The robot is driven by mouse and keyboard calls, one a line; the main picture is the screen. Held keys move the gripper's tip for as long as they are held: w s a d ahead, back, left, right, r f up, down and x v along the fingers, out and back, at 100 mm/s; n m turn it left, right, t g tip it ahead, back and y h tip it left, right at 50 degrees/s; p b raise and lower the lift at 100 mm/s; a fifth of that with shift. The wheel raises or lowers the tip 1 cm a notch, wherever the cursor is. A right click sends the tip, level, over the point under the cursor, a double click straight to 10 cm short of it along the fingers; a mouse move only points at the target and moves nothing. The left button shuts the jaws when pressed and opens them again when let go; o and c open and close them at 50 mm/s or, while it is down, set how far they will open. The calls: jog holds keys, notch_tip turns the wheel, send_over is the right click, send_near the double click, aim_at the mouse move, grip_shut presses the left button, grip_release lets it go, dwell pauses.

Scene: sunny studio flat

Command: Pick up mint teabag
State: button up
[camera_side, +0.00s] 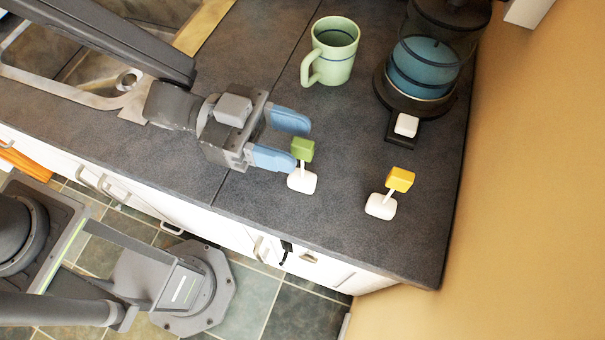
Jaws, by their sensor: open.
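A teabag with a green tag (303,149) and a white bag (302,181), joined by a short white string, is on the dark counter; the green one looks like the mint teabag. My gripper (292,141) is just left of the green tag, its two blue fingers apart and pointing right.
A second teabag with a yellow tag (400,179) lies to the right. A green mug (332,51) and a kettle-like blue appliance (424,68) stand at the back. The sink (84,72) is at left. The counter's front edge (330,262) is close below the teabags.

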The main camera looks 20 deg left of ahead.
aim_at(313, 149)
jog(key=d, duration=0.4)
jog(key=shift+c, duration=0.4)
grip_shut()
